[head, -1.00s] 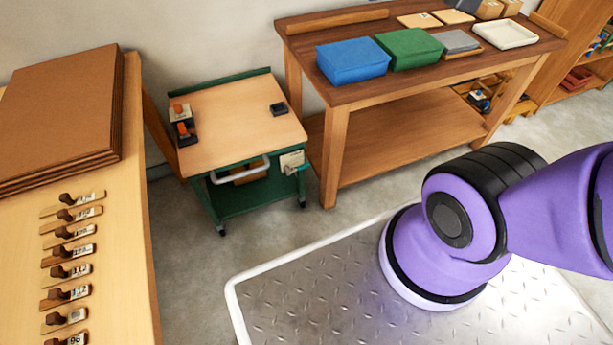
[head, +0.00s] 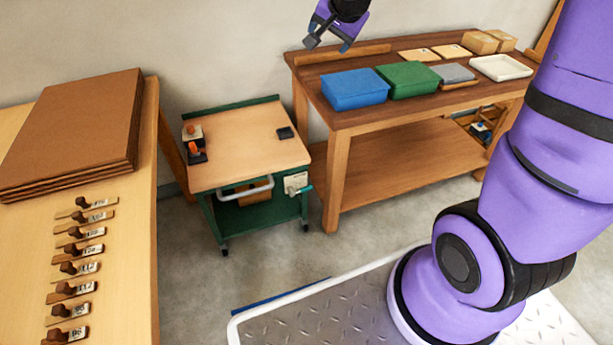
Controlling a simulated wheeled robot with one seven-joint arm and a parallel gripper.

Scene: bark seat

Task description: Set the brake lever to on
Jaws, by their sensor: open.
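A small green cart (head: 250,102) with a pale wooden top stands against the wall, left of the long workbench. On its front right corner is a pale label plate (head: 293,180) with a small teal lever (head: 304,190), which looks like the brake lever. The lever sticks out roughly sideways to the right; the plate's marks are too small to read. My gripper (head: 329,43) is at the top of the head view, high above and beyond the lever in the picture. It is open and empty, its fingers pointing down, apart from the cart.
A white handle (head: 243,189) crosses the cart's front. Orange-knobbed devices (head: 194,145) and a dark block (head: 285,133) sit on its top. The workbench (head: 335,185) stands close on the right; a table with brown boards (head: 75,130) is on the left.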

